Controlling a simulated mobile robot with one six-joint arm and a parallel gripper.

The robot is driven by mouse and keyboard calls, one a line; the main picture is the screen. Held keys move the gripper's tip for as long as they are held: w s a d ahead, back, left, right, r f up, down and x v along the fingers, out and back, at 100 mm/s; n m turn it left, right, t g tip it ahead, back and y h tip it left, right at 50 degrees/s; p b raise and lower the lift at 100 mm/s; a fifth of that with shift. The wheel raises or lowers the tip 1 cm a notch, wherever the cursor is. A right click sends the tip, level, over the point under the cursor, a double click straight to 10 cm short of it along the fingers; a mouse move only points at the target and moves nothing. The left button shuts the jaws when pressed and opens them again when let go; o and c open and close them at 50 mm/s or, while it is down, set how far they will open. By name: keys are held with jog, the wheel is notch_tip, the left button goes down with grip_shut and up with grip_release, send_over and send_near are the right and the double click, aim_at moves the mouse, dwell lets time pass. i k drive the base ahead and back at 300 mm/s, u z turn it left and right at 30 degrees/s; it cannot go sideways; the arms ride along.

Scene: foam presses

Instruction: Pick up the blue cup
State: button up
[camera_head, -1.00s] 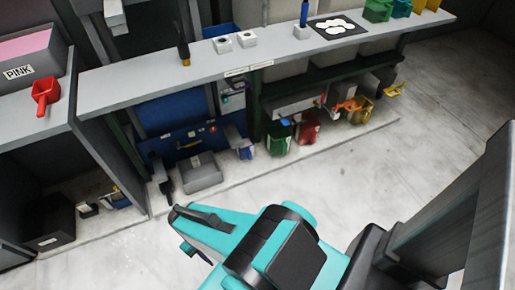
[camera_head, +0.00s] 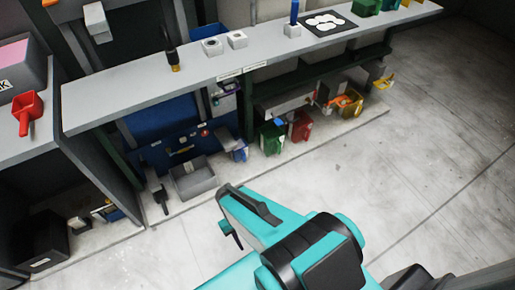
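A small blue-teal container (camera_head: 389,5), which may be the blue cup, stands at the top right on the grey bench, partly cut by the frame's top edge. A green container (camera_head: 365,6) stands just left of it. A smaller blue item (camera_head: 239,151) sits low under the bench; I cannot tell what it is. My gripper (camera_head: 236,216) is at the end of my teal arm, over the floor in front of the bench and well apart from these things. Its dark finger parts show, but the angle hides whether they are open. No object shows in it.
The long grey bench (camera_head: 203,74) holds a black mat with white discs (camera_head: 325,22) and small white blocks (camera_head: 237,40). Green (camera_head: 272,138), red (camera_head: 301,125) and yellow (camera_head: 351,103) containers are below. A red scoop (camera_head: 27,107) lies left. Floor at right is clear.

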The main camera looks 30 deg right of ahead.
aim_at(239, 153)
jog(key=z, duration=0.65)
jog(key=k, duration=0.95)
jog(key=u, duration=0.05)
jog(key=i, duration=0.9)
jog(key=z, duration=0.05)
